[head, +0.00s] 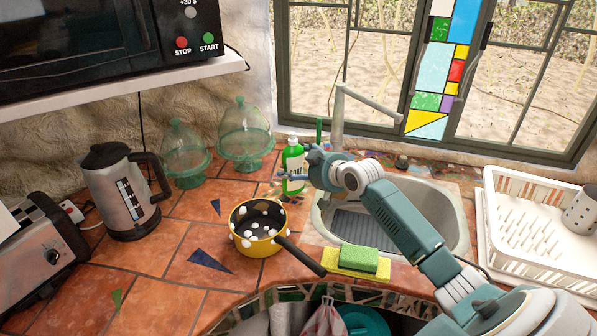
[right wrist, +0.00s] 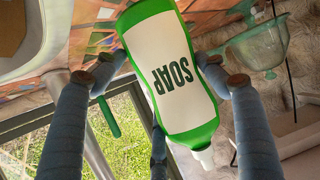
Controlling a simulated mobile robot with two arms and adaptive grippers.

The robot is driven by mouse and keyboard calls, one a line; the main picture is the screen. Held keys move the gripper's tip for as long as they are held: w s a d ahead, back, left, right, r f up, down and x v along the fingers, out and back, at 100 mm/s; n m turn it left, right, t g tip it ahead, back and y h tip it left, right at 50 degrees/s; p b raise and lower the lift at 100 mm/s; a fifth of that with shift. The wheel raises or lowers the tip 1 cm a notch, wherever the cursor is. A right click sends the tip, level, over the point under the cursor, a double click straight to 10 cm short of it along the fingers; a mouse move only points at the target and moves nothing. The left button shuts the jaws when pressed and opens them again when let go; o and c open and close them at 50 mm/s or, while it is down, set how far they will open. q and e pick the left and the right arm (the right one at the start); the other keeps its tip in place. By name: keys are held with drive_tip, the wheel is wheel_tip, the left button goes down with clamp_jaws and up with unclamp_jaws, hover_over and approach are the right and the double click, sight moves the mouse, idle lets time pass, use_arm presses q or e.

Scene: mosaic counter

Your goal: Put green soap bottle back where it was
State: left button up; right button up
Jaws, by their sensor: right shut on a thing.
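The green soap bottle (head: 292,160), with a white label and white cap, is upright near the back left corner of the sink. My right gripper (head: 300,176) reaches it from the right and is shut on it. In the right wrist view, which is upside down, the bottle (right wrist: 172,75) sits between the blue-grey fingers (right wrist: 160,90), its SOAP label facing the camera. I cannot tell whether its base touches the counter. My left gripper is not in view.
A yellow polka-dot pot (head: 257,246) and a sponge (head: 359,259) are in front. Glass domes (head: 245,130) stand left of the bottle, beside a kettle (head: 122,190). The sink (head: 440,205) and a white dish rack (head: 535,215) are to the right.

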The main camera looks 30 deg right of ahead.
drive_tip(key=shift+w+f, duration=0.1)
drive_tip(key=shift+f, duration=0.75)
drive_tip(key=o, duration=1.3)
drive_tip(key=shift+f, duration=0.25)
drive_tip(key=shift+r, duration=0.2)
drive_tip(key=shift+s, duration=0.4)
drive_tip(key=b+v, duration=0.1)
drive_tip(key=v, duration=1)
drive_tip(key=shift+s+r+b, duration=0.15)
drive_tip(key=shift+s+b, duration=0.05)
drive_tip(key=shift+b, duration=0.1)
